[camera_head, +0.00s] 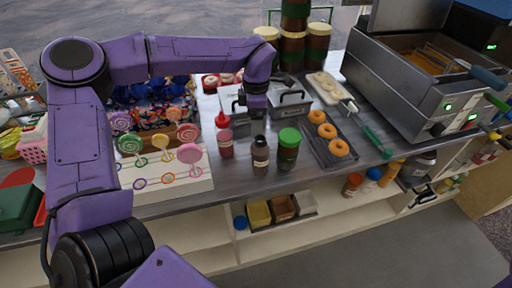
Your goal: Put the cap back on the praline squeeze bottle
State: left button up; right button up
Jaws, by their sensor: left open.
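A small dark brown bottle (260,157) with a pale label band stands upright near the counter's front edge. It looks like the praline bottle, but its label is too small to read. Its top is dark, and I cannot tell whether a cap is on it. No loose cap can be made out for certain. My left gripper (257,112) is open and points down behind and above this bottle, apart from it. Its fingertips are small and dark against the metal bins. My right gripper is not in view.
A red-topped bottle (225,137) stands left of the brown one, and a green-lidded jar (288,150) right. A doughnut tray (335,163) lies further right. Lollipops in a white stand (190,188) are on the left. A fryer (410,95) stands at the right. Open shelves run below the counter.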

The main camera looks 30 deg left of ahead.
pick_arm(q)
jog(key=shift+f, duration=2.4)
notch_tip(320, 180, down, 4)
jog(key=shift+w+a+f+p, duration=0.1)
jog(key=shift+w+f+p, duration=0.05)
jog(key=shift+p, duration=0.7)
jog(key=shift+f, duration=0.45)
jog(key=c, duration=1.1)
